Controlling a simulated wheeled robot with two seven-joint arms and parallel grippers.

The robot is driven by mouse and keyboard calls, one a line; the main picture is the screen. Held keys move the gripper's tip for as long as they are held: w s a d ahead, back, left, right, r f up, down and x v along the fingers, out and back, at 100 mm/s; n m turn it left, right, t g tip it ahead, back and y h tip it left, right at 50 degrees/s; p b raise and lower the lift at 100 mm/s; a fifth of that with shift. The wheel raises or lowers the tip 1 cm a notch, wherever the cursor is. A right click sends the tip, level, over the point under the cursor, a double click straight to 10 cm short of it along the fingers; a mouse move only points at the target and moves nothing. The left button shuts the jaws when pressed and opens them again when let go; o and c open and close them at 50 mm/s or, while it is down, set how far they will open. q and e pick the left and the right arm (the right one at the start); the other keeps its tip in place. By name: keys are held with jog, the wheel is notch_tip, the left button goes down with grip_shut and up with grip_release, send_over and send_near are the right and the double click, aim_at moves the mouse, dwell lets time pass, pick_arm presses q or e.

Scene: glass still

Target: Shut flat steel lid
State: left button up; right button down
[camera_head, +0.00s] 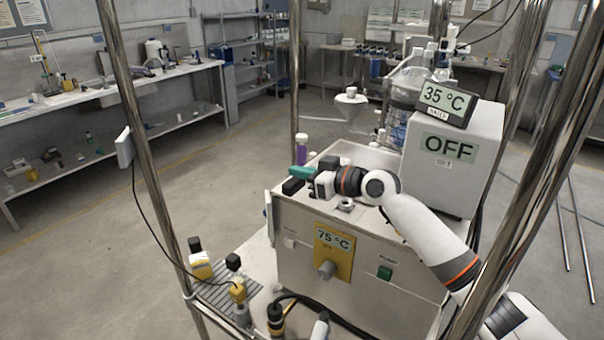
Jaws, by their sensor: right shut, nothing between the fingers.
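The heated bath box (350,260) with a 75 °C panel (333,248) stands in the middle. A pale flat surface (368,158) shows at its top behind my right arm; I cannot tell whether this is the steel lid or the open bath. A thin upright pale strip (269,217) is at the box's left side; what it is, I cannot tell. My right gripper (297,183) is shut and empty over the top's left edge, its arm crossing from the lower right. Whether it touches anything is unclear. My left gripper is not in view.
A white unit marked OFF (447,155) with a 35 °C display (447,103) stands at the right, near glassware (404,95). Shiny frame poles (150,150) surround the rig. Yellow-and-black fittings (201,265) stand at lower left. The floor to the left is clear.

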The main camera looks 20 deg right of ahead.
pick_arm(q)
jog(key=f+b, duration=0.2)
jog(key=b, duration=0.1)
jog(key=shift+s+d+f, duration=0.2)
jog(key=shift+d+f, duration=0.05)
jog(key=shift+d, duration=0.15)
pick_arm(e)
jog(key=s+d+r, duration=0.5)
jog(key=s+d, duration=0.1)
jog(key=s, duration=0.1)
jog(key=shift+s, duration=0.25)
